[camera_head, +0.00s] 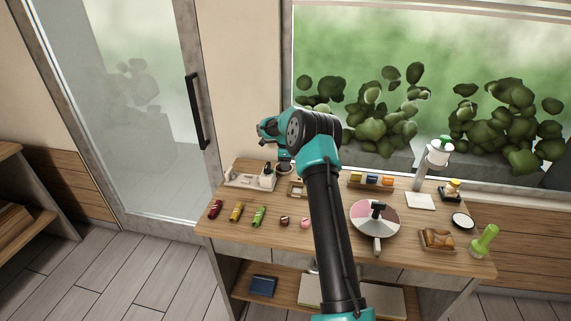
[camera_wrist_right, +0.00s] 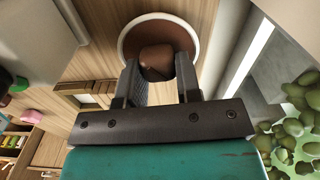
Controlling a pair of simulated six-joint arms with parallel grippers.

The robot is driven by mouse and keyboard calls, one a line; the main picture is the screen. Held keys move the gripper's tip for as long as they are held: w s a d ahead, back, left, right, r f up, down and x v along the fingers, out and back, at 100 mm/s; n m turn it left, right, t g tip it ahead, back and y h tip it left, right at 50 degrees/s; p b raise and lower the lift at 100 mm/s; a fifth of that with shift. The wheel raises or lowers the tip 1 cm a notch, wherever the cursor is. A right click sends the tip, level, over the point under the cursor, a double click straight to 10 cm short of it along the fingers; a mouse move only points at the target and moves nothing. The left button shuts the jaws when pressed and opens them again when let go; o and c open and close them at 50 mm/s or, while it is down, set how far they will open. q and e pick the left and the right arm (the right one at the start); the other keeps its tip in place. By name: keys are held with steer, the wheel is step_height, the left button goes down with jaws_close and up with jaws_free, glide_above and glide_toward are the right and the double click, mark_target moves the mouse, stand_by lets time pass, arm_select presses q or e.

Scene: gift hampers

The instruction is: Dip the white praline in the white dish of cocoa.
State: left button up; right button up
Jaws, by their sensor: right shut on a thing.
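My right gripper (camera_wrist_right: 158,80) is shut on a brown, rounded praline (camera_wrist_right: 156,60), seen in the right wrist view. Its surface facing the camera is brown, and I see no white on it. The praline is over or in the white dish (camera_wrist_right: 122,45), whose inside shows brown cocoa; I cannot tell whether it touches the cocoa. In the head view, the right gripper (camera_head: 285,157) points down at the white dish (camera_head: 284,174) at the back of the table. My left gripper is not in view.
A white tray (camera_head: 237,182) stands left of the dish, and a small wooden frame (camera_head: 297,188) in front. Wrapped sweets, a brown praline (camera_head: 284,221) and a pink praline (camera_head: 304,223) line the front. A round turntable (camera_head: 364,226) is right of my arm.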

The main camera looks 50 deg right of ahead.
steer(key=shift+f, duration=0.1)
stand_by(0.5)
steer(key=shift+r, duration=3.55)
